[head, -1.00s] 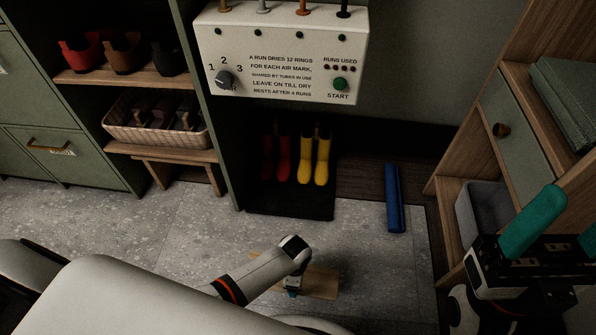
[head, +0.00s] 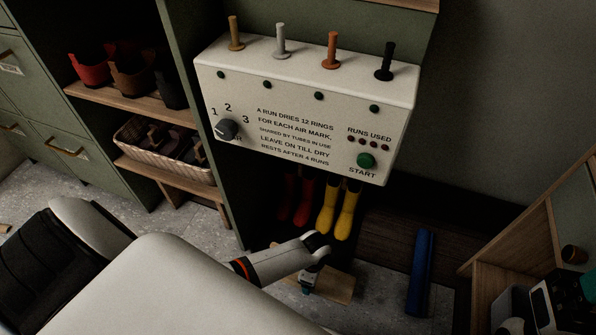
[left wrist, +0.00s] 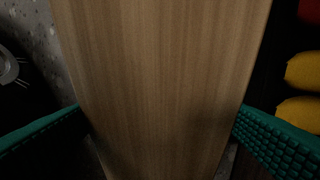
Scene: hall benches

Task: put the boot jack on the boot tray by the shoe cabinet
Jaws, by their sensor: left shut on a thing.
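The boot jack is a flat light-wood board (head: 338,285), held low in front of the boots in the head view. My left gripper (head: 308,284) is shut on it. In the left wrist view the board (left wrist: 160,70) fills the middle between my teal fingers (left wrist: 160,130). The dark boot tray (head: 341,257) lies under a red pair and a yellow pair of boots (head: 340,212), partly hidden by my left arm. I cannot tell whether the board touches the tray or floor. My right gripper (head: 586,290) is partly cut off at the right edge.
A white boot dryer (head: 300,115) with pegs overhangs the boots. A blue rolled item (head: 420,272) lies right of the tray. Green cabinets and a shelf with a basket (head: 165,150) stand left; a wooden bench unit (head: 492,285) stands right.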

